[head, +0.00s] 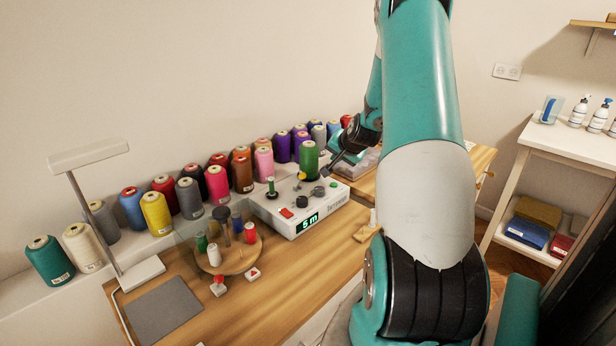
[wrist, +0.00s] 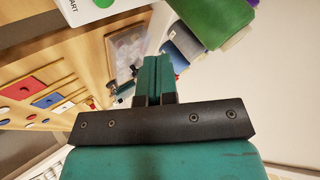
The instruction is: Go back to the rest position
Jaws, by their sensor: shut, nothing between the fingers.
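My gripper (wrist: 158,68) is shut and empty in the wrist view, its two teal fingers side by side. In the head view my arm reaches up and over, with its far end behind the winding machine near the wall. The white winding machine (head: 270,213) shows "5 m" on its display and carries a large green thread cone (head: 309,160). A green cone also shows close at the top right of the wrist view (wrist: 212,18), apart from the fingers. The machine's corner shows at the wrist view's top left (wrist: 82,12).
Several coloured thread cones stand along the wall. A round wooden spool holder (head: 228,262) is on the wooden table (head: 330,247), left of my arm. A lamp (head: 90,155) and grey mat (head: 165,310) are farther left. A white shelf (head: 570,140) stands at right.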

